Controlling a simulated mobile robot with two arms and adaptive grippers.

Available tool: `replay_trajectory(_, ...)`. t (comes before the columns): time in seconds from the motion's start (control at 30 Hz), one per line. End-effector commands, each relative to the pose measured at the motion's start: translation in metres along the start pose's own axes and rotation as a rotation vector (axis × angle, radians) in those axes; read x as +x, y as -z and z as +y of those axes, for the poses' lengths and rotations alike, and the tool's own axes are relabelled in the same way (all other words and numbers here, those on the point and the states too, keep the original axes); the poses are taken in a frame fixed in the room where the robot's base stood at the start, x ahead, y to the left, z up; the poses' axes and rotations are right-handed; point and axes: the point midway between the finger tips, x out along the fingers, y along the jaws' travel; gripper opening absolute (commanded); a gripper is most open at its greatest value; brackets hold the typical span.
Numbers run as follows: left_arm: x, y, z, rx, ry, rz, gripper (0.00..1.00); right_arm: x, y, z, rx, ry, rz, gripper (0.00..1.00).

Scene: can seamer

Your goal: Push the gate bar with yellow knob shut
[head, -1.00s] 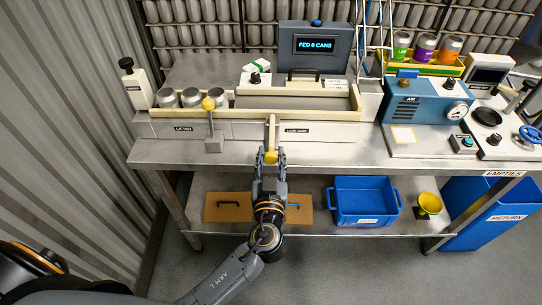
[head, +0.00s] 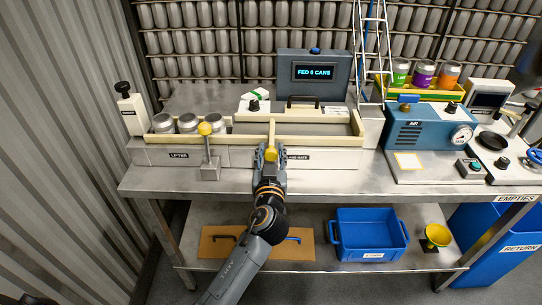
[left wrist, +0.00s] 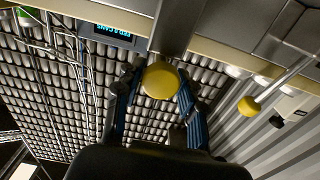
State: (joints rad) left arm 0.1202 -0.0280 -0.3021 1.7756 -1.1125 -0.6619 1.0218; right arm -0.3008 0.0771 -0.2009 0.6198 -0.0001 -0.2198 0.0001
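The gate bar (head: 272,132) is a cream bar with a yellow knob (head: 271,154) at its front end. It crosses the front rail of the seamer's trough beside the load gate label, and its far part reaches over the trough. In the left wrist view the knob (left wrist: 160,80) sits between my finger tips. My left gripper (head: 270,155) is open, one finger on each side of the knob. A small gap shows between knob and fingers in the wrist view; whether the palm touches the knob is hidden. My right gripper is not in view.
A second yellow knob (head: 205,128) on the lifter lever stands left of the gate, before several silver cans (head: 188,122). A blue air unit (head: 430,135) stands right. The shelf below holds a blue bin (head: 370,240) and a yellow funnel (head: 438,234).

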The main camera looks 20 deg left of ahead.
Motion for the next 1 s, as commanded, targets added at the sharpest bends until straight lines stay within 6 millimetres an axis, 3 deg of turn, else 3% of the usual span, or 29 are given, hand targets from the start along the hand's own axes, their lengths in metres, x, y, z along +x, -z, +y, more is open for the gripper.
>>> replay_trajectory(0.47, -0.009, -0.001, 0.001, -0.001, -0.001, -0.002, 0.57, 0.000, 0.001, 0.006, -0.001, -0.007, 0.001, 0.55)
replay_trajectory(1.0, -0.108, -0.002, 0.000, -0.001, -0.001, -0.003, 0.57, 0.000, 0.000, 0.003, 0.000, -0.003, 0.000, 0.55)
